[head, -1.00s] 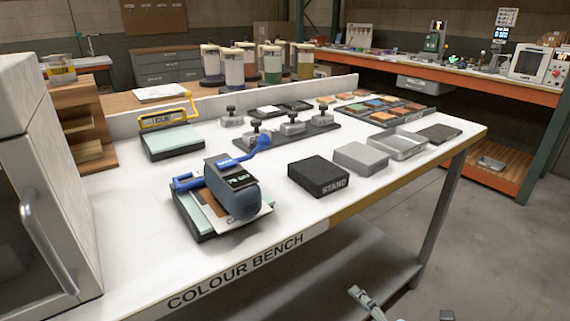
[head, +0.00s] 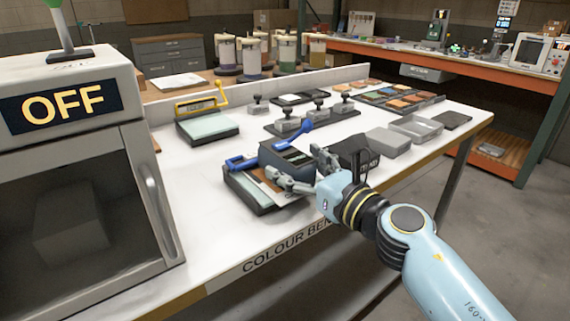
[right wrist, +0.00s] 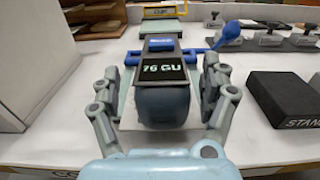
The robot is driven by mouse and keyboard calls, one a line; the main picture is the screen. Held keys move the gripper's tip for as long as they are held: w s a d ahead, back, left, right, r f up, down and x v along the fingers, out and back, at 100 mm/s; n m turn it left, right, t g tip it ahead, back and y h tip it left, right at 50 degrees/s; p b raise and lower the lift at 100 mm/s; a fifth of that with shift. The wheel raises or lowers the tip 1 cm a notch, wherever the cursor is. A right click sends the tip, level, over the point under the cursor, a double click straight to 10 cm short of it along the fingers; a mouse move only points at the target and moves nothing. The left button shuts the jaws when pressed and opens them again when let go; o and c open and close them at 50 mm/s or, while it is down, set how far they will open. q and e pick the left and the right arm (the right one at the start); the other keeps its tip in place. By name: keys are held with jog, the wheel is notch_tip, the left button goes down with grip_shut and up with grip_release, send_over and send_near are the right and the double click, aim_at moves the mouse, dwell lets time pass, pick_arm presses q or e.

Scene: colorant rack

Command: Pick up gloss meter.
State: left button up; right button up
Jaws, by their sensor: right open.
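The gloss meter (head: 285,155) is a dark blue-grey block with a rounded end. It sits on a card on a dark board with a blue clamp (head: 241,162) on the bench. In the right wrist view the gloss meter (right wrist: 163,100) shows "76 GU" on its display. My right gripper (head: 298,168) is open at the near end of the meter. In the right wrist view its fingers stand on either side of the meter, with a gap visible on each side. The gripper hides part of the meter in the head view. My left gripper is not in view.
The black stand block (head: 352,152) is just right of my right gripper. A yellow-framed board (head: 207,127) stands behind. A cabinet marked OFF (head: 65,105) fills the left.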

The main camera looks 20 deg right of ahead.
jog(key=x, duration=0.3)
jog(key=shift+d, duration=0.1)
grip_shut()
dwell(0.4)
